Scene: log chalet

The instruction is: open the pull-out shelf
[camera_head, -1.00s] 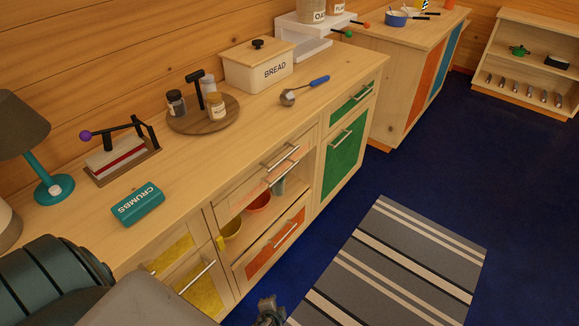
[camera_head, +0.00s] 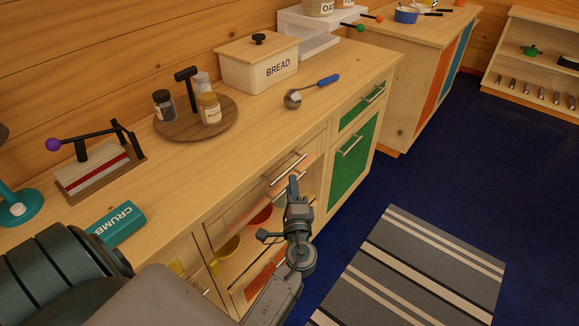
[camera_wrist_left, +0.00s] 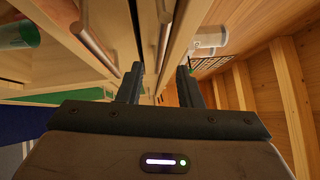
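The long wooden cabinet (camera_head: 330,160) has a middle section with a top drawer handle (camera_head: 285,167) and an open niche with a yellow bowl (camera_head: 228,246) and a red bowl (camera_head: 262,216). A pinkish front under that handle is partly hidden by my gripper; I cannot tell for certain which part is the pull-out shelf. My left gripper (camera_head: 294,190) is raised in front of this section, fingertips near its handles. In the left wrist view the left gripper (camera_wrist_left: 159,80) has its fingers apart, with wooden edges beyond and a bar handle (camera_wrist_left: 95,45) to the left. My right gripper is out of view.
Green doors (camera_head: 350,160) lie to the right. The blue floor with a striped rug (camera_head: 420,270) is open.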

